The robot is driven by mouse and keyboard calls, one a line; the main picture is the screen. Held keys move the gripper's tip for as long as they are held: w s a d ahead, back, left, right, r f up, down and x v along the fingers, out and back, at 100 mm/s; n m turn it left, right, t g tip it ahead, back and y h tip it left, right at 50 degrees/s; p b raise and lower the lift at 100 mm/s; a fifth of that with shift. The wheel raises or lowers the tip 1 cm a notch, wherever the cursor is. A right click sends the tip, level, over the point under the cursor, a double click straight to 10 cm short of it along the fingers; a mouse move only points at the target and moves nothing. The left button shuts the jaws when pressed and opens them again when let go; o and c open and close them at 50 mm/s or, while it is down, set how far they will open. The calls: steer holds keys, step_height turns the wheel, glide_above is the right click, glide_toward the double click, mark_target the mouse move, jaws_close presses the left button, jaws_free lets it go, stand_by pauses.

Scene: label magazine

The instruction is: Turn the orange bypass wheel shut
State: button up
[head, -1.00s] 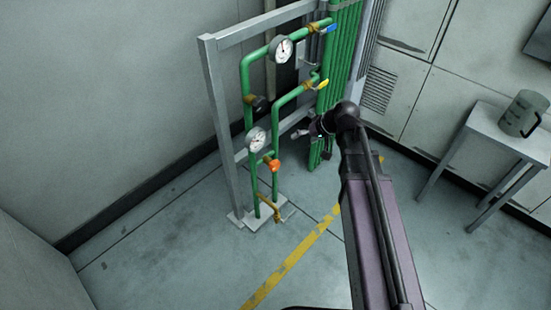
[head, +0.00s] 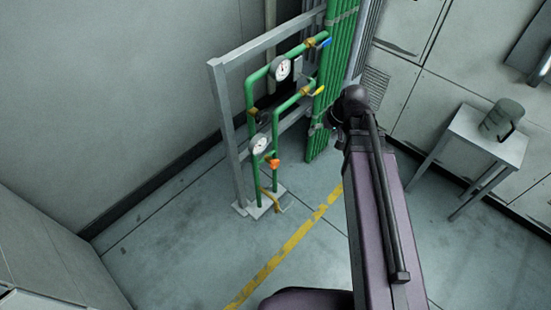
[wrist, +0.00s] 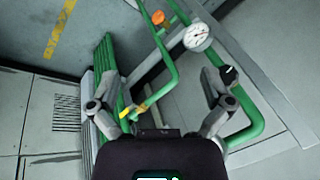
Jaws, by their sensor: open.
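The orange bypass wheel (head: 273,164) sits low on the green pipe rack, just right of the lower gauge (head: 259,145). In the wrist view, which shows the rack upside down, the orange wheel (wrist: 158,17) is at the top, beside the gauge (wrist: 197,37). My gripper (wrist: 160,95) is open and empty, its two fingers spread wide at left and right. The wheel lies well beyond the fingertips, and nothing touches it. In the head view my gripper is hidden behind my arm, right of the rack.
Yellow-handled (head: 317,91) and blue-handled (head: 325,43) valves sit higher on the rack. A grey frame (head: 228,130) surrounds the pipes. A table (head: 470,125) with a grey-green jug (head: 502,118) stands at right. The floor in front, with a yellow stripe (head: 290,245), is clear.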

steer(key=s+d+r+m+g+h+p, duration=0.1)
steer(key=s+d+r+p, duration=0.2)
steer(key=r+p, duration=0.3)
steer(key=s+d+r+h+p, duration=0.2)
steer(key=r+p, duration=0.5)
steer(key=s+d+r+m+g+h+p, duration=0.1)
steer(key=s+d+r+p, duration=0.2)
steer(key=r+p, duration=0.3)
steer(key=n+t+y+b, duration=0.65)
steer(key=n+b, duration=0.45)
steer(key=b, duration=4.9)
glide_toward(276, 164)
steer(key=shift+s+d+r+t, duration=0.15)
steer(key=shift+s+d+t, duration=0.05)
steer(key=shift+s, duration=0.2)
steer(key=shift+s+d+r+t, duration=0.15)
steer(key=shift+s+d+r, duration=0.05)
steer(key=shift+s, duration=0.2)
steer(key=b+x, duration=0.9)
steer(key=x, duration=0.4)
steer(key=shift+w+f, duration=0.25)
steer(key=shift+f, duration=0.1)
